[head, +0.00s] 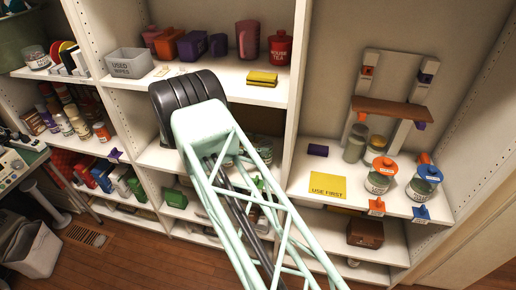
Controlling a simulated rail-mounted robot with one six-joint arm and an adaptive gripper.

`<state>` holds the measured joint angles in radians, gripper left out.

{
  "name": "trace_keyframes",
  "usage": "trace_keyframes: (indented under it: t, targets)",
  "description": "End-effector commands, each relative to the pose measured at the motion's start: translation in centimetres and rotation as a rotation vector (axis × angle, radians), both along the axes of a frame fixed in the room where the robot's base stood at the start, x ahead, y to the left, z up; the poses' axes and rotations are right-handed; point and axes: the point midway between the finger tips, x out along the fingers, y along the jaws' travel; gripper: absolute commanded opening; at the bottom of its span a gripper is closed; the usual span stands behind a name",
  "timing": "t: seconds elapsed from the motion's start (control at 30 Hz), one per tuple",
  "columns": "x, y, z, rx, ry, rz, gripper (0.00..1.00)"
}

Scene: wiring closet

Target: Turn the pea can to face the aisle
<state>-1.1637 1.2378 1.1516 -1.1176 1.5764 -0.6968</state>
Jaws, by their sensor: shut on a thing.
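My mint-green lattice arm reaches from the bottom edge up to the middle of the shelving. It ends in a black ribbed part in front of the middle bay. The fingers of my gripper do not show; the arm's end hides them and whatever they touch. I cannot pick out a pea can by its label. Some jars or cans (264,146) stand on the middle shelf (155,157), partly covered by my arm. An orange-lidded jar (380,178) and a blue-lidded jar (423,184) stand on the right shelf, with plain jars (355,145) behind them.
A yellow "USE FIRST" card (328,185) lies on the right shelf (300,178). Above the middle shelf are a "USED WIPES" bin (126,63), coloured containers and a red "HOUSE TEA" tin (280,47). Upright panels divide the bays. A pale bin (33,250) stands on the floor.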

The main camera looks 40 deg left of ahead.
Motion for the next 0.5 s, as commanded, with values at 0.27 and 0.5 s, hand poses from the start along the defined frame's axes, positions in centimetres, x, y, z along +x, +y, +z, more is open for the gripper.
trace_keyframes:
  t: [0.27, 0.5]
  targets:
    - [0.0, 0.1, -2.0, 0.001, -0.001, 0.001, 0.16]
    - [-0.1, 0.1, -2.5, 0.001, -0.001, 0.001, 0.16]
